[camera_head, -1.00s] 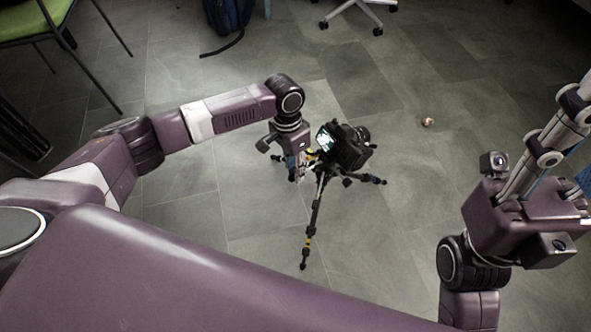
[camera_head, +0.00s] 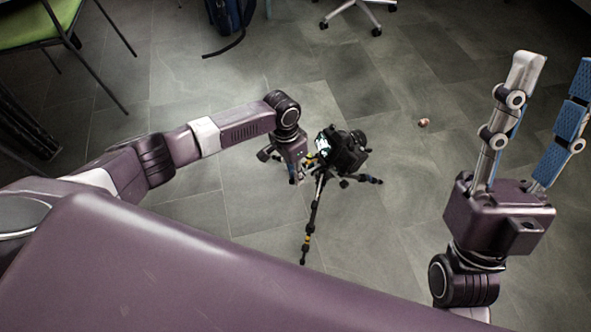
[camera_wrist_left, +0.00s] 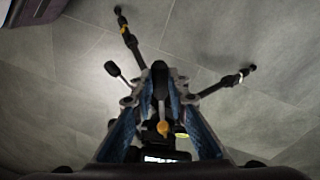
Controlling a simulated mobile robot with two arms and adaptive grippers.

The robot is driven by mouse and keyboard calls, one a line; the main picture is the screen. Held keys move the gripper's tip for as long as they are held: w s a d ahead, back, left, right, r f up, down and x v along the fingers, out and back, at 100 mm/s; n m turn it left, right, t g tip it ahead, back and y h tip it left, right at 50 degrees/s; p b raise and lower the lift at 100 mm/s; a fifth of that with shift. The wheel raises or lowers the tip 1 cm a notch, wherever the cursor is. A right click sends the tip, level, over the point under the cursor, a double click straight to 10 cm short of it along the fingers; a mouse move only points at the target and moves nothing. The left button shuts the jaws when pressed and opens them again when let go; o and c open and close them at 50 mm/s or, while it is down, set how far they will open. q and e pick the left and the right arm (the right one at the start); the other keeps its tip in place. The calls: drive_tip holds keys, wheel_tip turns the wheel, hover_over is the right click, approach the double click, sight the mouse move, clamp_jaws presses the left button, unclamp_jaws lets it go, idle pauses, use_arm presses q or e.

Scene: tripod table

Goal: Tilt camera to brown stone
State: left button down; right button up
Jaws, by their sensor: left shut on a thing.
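A black camera (camera_head: 347,154) with a lit screen sits on a black tripod (camera_head: 314,212) on the floor. Its lens points to the back right. The small brown stone (camera_head: 424,122) lies on the floor to the right of the camera. My left gripper (camera_head: 299,172) is at the left side of the tripod head, just below the camera, shut on what looks like the tripod handle (camera_wrist_left: 161,82). In the left wrist view the handle stands between the blue finger pads. My right gripper (camera_head: 556,72) is open and empty, raised at the right, well apart from the tripod.
A green chair (camera_head: 35,28) stands at the back left. A dark blue backpack (camera_head: 232,14) and a wheeled chair base (camera_head: 360,12) are at the back. The tiled floor around the tripod and stone is mostly clear.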

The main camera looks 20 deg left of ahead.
use_arm(q)
drive_tip(key=c, duration=1.9)
unclamp_jaws()
drive_tip(key=r, duration=0.4)
drive_tip(key=a+r, duration=0.1)
drive_tip(key=r, duration=0.7)
drive_tip(key=shift+w+a, duration=0.35)
drive_tip(key=shift+a, duration=0.05)
drive_tip(key=shift+d+f, duration=0.1)
